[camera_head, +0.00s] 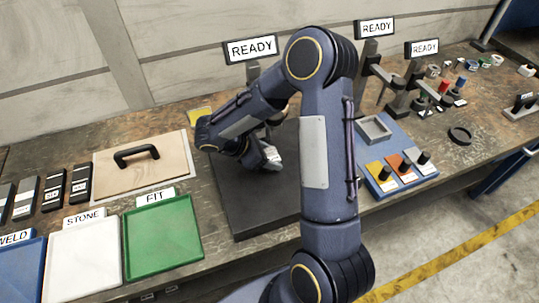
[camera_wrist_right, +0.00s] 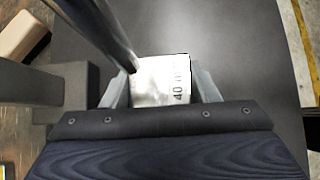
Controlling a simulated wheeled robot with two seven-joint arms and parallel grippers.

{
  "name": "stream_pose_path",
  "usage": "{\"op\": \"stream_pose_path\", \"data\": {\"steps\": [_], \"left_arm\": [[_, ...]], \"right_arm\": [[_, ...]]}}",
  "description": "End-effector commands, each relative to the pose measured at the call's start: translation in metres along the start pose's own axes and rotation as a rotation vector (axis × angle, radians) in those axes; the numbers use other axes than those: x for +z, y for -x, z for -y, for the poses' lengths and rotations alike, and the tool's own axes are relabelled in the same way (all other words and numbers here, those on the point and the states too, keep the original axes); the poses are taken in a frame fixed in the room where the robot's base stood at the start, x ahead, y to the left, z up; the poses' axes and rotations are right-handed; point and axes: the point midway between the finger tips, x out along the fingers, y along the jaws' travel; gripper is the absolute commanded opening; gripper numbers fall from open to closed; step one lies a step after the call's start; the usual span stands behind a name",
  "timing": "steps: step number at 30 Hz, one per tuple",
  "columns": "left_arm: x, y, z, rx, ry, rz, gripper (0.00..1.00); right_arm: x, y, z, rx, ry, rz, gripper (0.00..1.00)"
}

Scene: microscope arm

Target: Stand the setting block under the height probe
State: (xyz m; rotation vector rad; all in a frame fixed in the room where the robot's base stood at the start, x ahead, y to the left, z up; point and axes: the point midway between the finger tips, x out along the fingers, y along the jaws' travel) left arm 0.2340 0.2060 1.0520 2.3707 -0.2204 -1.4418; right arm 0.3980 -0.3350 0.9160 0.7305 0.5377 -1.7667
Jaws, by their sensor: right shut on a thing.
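The setting block (camera_wrist_right: 160,82) is a pale metal block with "40" and further lettering on its face. My right gripper (camera_wrist_right: 162,92) is shut on it, one finger on each side. In the right wrist view a round metal rod, seemingly the height probe (camera_wrist_right: 98,32), comes down from the upper left to the block's left edge. I cannot tell whether they touch, or whether the block rests on the plate. My left gripper is not in view.
A stand with a READY sign (camera_head: 251,48) is behind my arm. A green FIT tray (camera_head: 162,238) and white STONE tray (camera_head: 82,262) lie left of the plate. A board with a black handle (camera_head: 136,152) lies behind them. A blue board (camera_head: 408,150) with a grey tray is at right.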

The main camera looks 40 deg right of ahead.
Motion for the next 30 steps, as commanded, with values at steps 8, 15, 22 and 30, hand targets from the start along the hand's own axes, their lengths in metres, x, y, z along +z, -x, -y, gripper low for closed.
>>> {"op": "stream_pose_path", "data": {"steps": [8,15,22,30], "left_arm": [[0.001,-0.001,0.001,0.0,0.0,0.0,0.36],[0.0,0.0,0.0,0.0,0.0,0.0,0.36],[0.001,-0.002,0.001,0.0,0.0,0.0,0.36],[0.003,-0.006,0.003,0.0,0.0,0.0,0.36]], "right_arm": [[-0.001,-0.001,0.0,-0.001,0.0,0.0,0.76],[0.0,0.0,0.0,-0.001,0.0,0.0,0.76],[0.0,0.027,-0.001,0.004,-0.001,-0.001,0.76],[0.0,0.086,-0.001,0.004,-0.002,-0.002,0.76]]}}
